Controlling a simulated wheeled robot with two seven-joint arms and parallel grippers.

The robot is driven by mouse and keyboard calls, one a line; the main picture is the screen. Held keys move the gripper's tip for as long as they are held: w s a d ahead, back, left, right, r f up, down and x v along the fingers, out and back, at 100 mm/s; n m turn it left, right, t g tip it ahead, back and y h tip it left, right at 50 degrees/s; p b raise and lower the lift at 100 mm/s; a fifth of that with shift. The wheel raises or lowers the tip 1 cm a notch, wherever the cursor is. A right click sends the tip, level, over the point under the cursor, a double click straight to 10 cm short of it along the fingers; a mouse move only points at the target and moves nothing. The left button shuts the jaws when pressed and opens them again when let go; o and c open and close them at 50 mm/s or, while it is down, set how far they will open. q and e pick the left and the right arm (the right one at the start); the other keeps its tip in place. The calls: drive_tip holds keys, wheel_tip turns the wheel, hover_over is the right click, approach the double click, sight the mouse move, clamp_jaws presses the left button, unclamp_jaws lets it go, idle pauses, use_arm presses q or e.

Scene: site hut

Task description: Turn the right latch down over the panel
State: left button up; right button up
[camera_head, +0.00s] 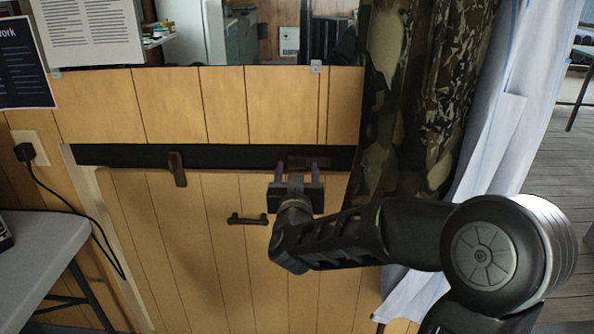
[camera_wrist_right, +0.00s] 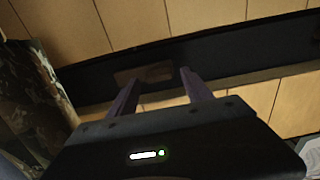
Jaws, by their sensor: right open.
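The right latch (camera_head: 308,160) is a small brown bar lying level on the black strip above the wood panel (camera_head: 215,265). It also shows in the wrist view (camera_wrist_right: 146,74), between and beyond my fingertips. My right gripper (camera_head: 296,167) is open, with its two purple-grey fingers pointing at the latch, one to either side of its middle. In the wrist view the gripper (camera_wrist_right: 158,79) looks empty; I cannot tell whether a finger touches the latch. The left latch (camera_head: 178,169) stands upright, reaching down over the panel's top edge. My left gripper is not in view.
A dark handle (camera_head: 247,219) sits on the panel, left of my right arm. Camouflage cloth (camera_head: 415,90) and a pale curtain (camera_head: 510,130) hang close by on the right. A grey table (camera_head: 40,245) with a black cord (camera_head: 75,210) near it is on the left.

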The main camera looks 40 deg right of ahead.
drive_tip(key=shift+w+d, duration=0.3)
drive_tip(key=shift+w, duration=0.1)
drive_tip(key=shift+c, duration=0.4)
clamp_jaws()
idle(0.8)
